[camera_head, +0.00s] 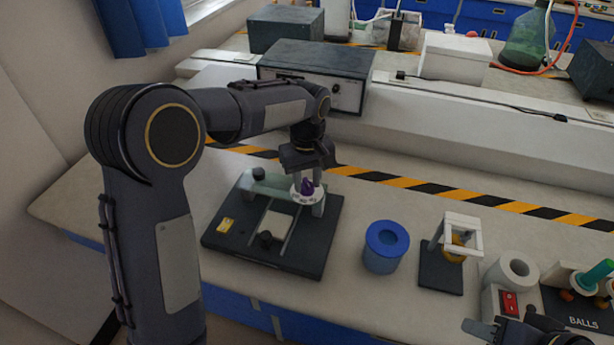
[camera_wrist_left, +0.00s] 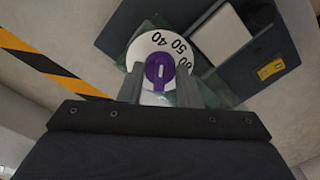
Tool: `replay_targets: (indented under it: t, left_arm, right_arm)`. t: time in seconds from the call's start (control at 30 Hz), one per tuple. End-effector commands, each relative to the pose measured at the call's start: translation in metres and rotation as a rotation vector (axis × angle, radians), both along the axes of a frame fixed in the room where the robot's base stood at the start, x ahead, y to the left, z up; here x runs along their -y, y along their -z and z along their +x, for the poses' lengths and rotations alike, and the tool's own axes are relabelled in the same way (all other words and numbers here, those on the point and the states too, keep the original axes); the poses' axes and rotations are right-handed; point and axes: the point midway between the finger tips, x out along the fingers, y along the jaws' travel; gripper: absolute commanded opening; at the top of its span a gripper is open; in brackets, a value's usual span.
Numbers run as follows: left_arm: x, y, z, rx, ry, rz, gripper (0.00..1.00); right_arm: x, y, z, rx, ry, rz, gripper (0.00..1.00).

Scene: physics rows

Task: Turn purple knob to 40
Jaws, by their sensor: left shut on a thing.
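The purple knob (camera_head: 308,186) sits on a white dial at the back right of a black base plate. In the left wrist view the purple knob (camera_wrist_left: 159,72) stands between my fingers, with a pale mark on its top. The white dial (camera_wrist_left: 146,45) shows 40, 50 and a partly hidden number; the rest is covered by the fingers and knob. My left gripper (camera_head: 309,201) points down and is shut on the knob. It also shows in the left wrist view (camera_wrist_left: 160,88). My right gripper (camera_head: 510,325) is partly in view at the bottom right, away from the knob; its jaw state is unclear.
A blue cylinder (camera_head: 386,246), a white-framed stand (camera_head: 458,236) and a white roll (camera_head: 512,272) stand to the right. A grey instrument box (camera_head: 318,63) is behind.

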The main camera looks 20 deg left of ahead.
Motion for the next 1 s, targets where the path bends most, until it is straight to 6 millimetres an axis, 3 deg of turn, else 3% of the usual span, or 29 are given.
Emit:
replay_targets:
  t: [0.3, 0.8, 0.83, 1.0]
  left_arm:
    - [-0.0003, -0.0007, 0.0004, 0.002, -0.117, 0.001, 0.08]
    - [-0.0004, -0.0003, 0.0006, 0.001, -0.138, 0.0, 0.08]
    - [-0.0004, -0.0004, 0.0006, 0.002, -0.138, 0.0, 0.32]
    - [-0.0004, -0.0003, 0.0005, 0.001, -0.137, 0.0, 0.53]
  right_arm:
    - [0.0, -0.0042, 0.0, 0.0, 0.0, 0.0, 0.36]
    - [0.0, -0.0046, 0.0, 0.0, 0.0, 0.0, 0.36]
    - [0.0, -0.0046, 0.0, 0.0, 0.0, 0.0, 0.36]
    - [0.0, -0.0045, 0.0, 0.0, 0.0, 0.0, 0.36]
